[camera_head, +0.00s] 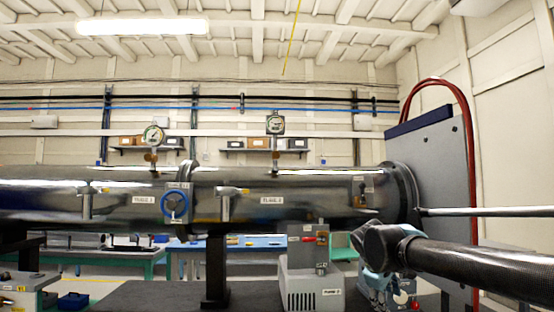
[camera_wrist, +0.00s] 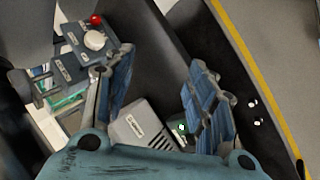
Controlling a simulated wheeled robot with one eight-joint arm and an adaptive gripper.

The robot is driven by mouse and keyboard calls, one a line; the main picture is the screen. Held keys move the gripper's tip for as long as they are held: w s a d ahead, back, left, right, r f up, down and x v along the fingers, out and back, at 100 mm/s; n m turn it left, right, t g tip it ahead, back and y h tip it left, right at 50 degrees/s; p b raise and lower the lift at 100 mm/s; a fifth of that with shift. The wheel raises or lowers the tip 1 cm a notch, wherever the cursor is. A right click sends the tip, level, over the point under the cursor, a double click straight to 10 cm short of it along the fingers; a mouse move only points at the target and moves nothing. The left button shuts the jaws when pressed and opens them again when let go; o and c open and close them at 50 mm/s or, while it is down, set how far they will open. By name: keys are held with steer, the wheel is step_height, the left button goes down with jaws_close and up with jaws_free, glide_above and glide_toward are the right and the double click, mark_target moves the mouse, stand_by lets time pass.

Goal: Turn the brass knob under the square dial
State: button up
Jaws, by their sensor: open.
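The square dial (camera_head: 275,124) stands on a thin stem above the right part of the steel pipe. My gripper (camera_head: 385,290) is low at the right in the head view, below the pipe and well away from the knob. In the wrist view my gripper (camera_wrist: 161,62) has its two blue fingers spread wide with nothing between them. Neither dial nor brass knob shows in the wrist view.
A round dial (camera_head: 153,135) with its own brass knob (camera_head: 151,157) stands further left on the pipe (camera_head: 330,200). A blue handwheel (camera_head: 175,206) is on the pipe's front. A pale pump box (camera_head: 313,288) stands below. A grey panel (camera_head: 440,170) closes the right end.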

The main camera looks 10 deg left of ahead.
mark_target(276, 154)
steer(key=w+a+r+n+t, duration=0.2)
steer(key=w+a+r+n, duration=0.25)
steer(key=r, duration=0.45)
steer(key=w+a+r+n+t, duration=0.3)
steer(key=w+a+r+n, duration=0.15)
steer(key=r, duration=0.45)
steer(key=w+a+r+n+t, duration=0.2)
steer(key=w+a+r+n, duration=0.3)
steer(key=r, duration=0.4)
steer(key=w+a+r+n+t+y, duration=0.3)
steer(key=a+r+n+y, duration=0.5)
steer(key=a+r+n, duration=0.85)
steer(key=w+a+r+m, duration=0.1)
steer(key=w+a, duration=0.1)
steer(key=w, duration=0.3)
steer(key=w+a+r+m, duration=0.1)
steer(key=w+a, duration=0.1)
steer(key=w, duration=0.3)
steer(key=w+a+r+m+t, duration=0.1)
steer(key=w+a, duration=0.1)
steer(key=w, duration=0.3)
steer(key=shift+w+a+m, duration=0.3)
steer(key=shift+w+m, duration=0.05)
steer(key=shift+w, duration=0.05)
steer(key=shift+c, duration=0.6)
steer(key=c, duration=1)
